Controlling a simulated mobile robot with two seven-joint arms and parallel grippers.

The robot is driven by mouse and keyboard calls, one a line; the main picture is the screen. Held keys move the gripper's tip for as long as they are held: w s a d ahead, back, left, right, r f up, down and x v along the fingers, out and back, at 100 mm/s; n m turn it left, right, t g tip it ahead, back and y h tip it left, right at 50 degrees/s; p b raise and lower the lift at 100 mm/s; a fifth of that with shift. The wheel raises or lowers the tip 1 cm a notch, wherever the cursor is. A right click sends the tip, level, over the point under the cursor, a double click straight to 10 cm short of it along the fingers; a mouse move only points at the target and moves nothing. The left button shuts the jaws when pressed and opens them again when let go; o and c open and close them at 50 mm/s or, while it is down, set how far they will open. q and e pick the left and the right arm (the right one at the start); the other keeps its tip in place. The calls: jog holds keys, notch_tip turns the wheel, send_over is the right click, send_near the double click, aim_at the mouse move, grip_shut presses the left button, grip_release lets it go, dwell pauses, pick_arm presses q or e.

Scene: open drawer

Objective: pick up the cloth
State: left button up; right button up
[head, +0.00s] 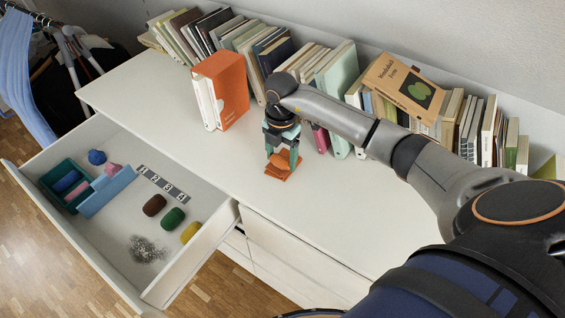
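An orange cloth (284,174), folded or bunched, lies on the white cabinet top in front of the row of books. My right gripper (283,158) points down right over it, with its teal fingers spread apart. Part of the orange cloth shows between and below the fingertips. The fingers hide some of the cloth, and I cannot tell whether they touch it. My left gripper is not in view.
Orange and white books (222,88) stand to the left of my gripper. A long row of books lines the wall. The open drawer (215,229) at left holds a teal box (48,178), colored lumps, a number strip (162,183) and a wire tangle (146,249). The cabinet top (325,215) in front is clear.

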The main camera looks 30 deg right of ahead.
aim_at(281, 156)
jog(key=c, duration=0.8)
jog(key=shift+r, duration=0.4)
grip_shut()
notch_tip(281, 156, up, 2)
jog(key=shift+r, duration=0.2)
jog(key=a+r, duration=0.9)
jog(key=a, duration=0.5)
jog(key=shift+w+r+b, duration=0.25)
jog(key=shift+r+b, duration=0.1)
jog(key=shift+r, duration=0.05)
